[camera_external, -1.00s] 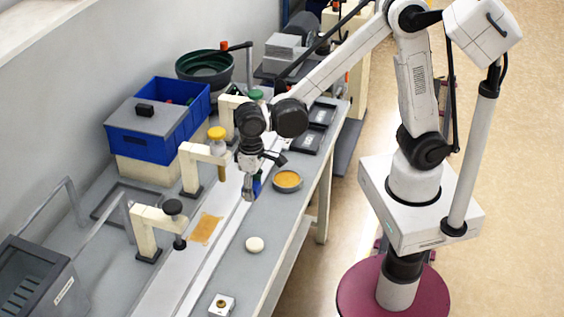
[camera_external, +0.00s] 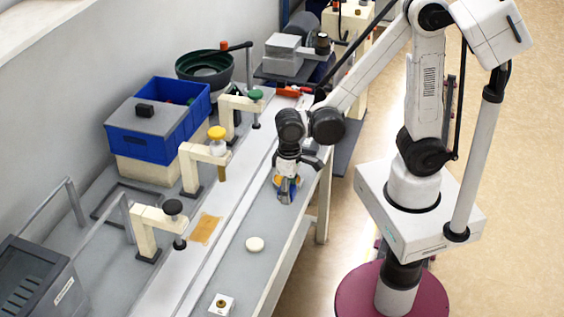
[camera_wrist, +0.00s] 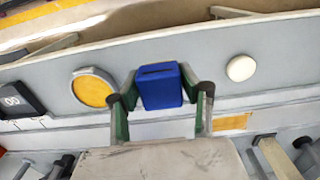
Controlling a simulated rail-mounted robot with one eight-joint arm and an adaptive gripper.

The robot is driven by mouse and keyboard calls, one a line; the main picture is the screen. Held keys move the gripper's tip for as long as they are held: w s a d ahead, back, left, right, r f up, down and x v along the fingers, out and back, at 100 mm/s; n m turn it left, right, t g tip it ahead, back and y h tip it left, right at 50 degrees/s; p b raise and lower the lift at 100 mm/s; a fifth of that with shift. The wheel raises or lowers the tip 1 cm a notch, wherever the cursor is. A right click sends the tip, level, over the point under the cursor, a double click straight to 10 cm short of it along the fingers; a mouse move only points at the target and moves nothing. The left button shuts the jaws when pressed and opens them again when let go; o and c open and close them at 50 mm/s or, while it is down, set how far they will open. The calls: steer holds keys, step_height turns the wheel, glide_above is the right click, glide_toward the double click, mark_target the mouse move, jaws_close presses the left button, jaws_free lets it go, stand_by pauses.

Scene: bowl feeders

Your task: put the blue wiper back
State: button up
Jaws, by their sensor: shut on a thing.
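The blue wiper (camera_wrist: 160,86) is a small blue block with a dark slot on its upper edge. My gripper (camera_wrist: 161,94) is shut on it, with a finger on each side. In the external view the wiper (camera_external: 287,190) hangs below my gripper (camera_external: 288,178), over the right part of the table. It overlaps the round dish with the orange-yellow inside, which is mostly hidden there. In the wrist view that dish (camera_wrist: 94,88) lies just left of the wiper. I cannot tell how high the wiper is above the table.
A white round disc (camera_external: 255,244) lies on the table, with a small white button box (camera_external: 221,305) nearer the front. An orange-brown patch (camera_external: 207,229) lies on the white strip. Cream posts with yellow (camera_external: 217,133), green (camera_external: 256,95) and black (camera_external: 173,207) knobs stand along it. Blue bins (camera_external: 185,108) stand behind.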

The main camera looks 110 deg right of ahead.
glide_above(277, 208)
step_height(277, 208, down, 3)
steer(key=shift+w+f, duration=0.1)
steer(key=shift+f, duration=0.1)
steer(key=shift+f+b, duration=0.6)
steer(key=shift+f, duration=1.45)
steer(key=shift+f, duration=0.15)
steer(key=o, duration=1.2)
